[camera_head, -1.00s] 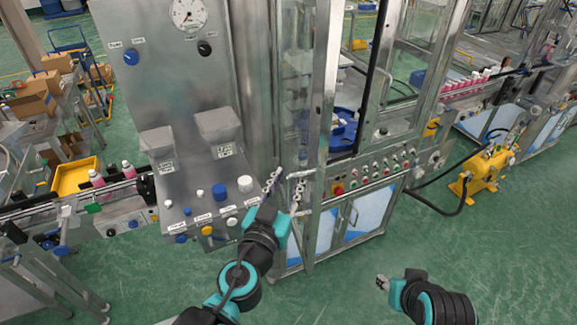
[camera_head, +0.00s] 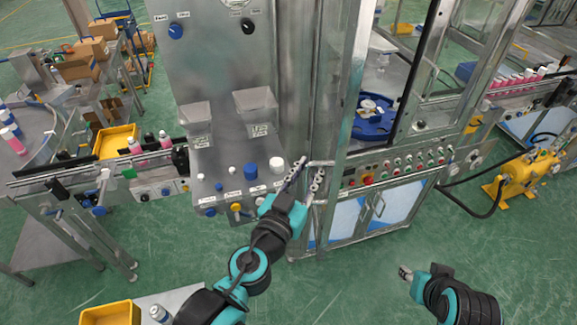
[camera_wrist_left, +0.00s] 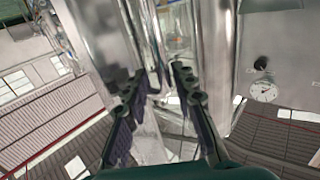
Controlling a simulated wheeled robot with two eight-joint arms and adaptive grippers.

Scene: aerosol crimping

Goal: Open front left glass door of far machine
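The far machine is a steel-framed cabinet with glazed sides, right of the grey control panel. Its left front glass panel (camera_head: 327,85) stands upright between steel posts; I cannot tell whether it is ajar. A short horizontal metal bar (camera_head: 322,163) sits at the cabinet's lower left corner. My left gripper (camera_head: 306,177) is right at this corner, with its fingers apart. In the left wrist view the gripper (camera_wrist_left: 158,85) has fingers spread on either side of shiny metal posts and glass; no firm hold shows. My right gripper (camera_head: 404,272) hangs over the floor, small and apparently empty.
The control panel's knobs (camera_head: 250,170) lie left of my left gripper. A blue turntable (camera_head: 372,122) shows inside the cabinet. Switches (camera_head: 400,162) line its front above the lower doors (camera_head: 378,203). A yellow pump (camera_head: 530,175) stands at right. Green floor in front is free.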

